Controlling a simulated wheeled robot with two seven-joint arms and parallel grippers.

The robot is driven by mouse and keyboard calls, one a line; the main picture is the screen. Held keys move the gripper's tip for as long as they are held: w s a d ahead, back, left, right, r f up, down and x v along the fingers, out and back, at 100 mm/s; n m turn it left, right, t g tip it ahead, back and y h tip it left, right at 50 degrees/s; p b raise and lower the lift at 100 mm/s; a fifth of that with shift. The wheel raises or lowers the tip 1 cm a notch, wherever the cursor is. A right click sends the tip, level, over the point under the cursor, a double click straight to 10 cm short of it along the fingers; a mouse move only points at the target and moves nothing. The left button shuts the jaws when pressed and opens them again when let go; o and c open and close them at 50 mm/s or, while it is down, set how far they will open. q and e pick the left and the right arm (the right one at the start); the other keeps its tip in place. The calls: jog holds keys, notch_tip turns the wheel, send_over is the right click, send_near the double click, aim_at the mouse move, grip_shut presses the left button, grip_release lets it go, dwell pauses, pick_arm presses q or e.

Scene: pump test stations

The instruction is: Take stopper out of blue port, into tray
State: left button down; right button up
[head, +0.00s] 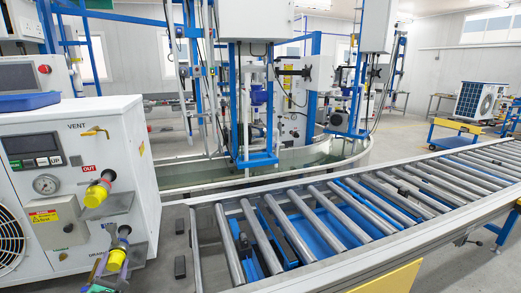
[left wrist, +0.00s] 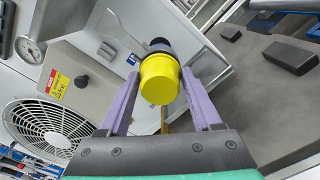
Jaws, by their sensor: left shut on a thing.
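A yellow stopper (head: 116,259) sits at the lower port on the front of the white machine. My left gripper (head: 108,266) is there, its purple fingers on either side of the stopper. In the left wrist view my gripper (left wrist: 159,88) is shut on the yellow stopper (left wrist: 158,82). The dark, bluish port (left wrist: 160,46) shows directly behind the stopper, and I see no clear gap between them. A blue tray (head: 28,102) lies on top of the machine at the left. My right gripper is in neither view.
A second yellow stopper (head: 96,194) is at the upper port beside the red OUT label. Grey brackets stick out near both ports. The machine has a gauge (head: 46,184), a grey box (head: 57,222) and a fan grille (head: 9,242). A roller conveyor (head: 330,215) runs to the right.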

pick_arm(q)
jog(key=shift+p+v, duration=0.4)
jog(key=shift+v, duration=0.85)
jog(key=shift+p+v, duration=0.3)
jog(key=shift+v, duration=1.2)
jog(key=shift+d, duration=0.15)
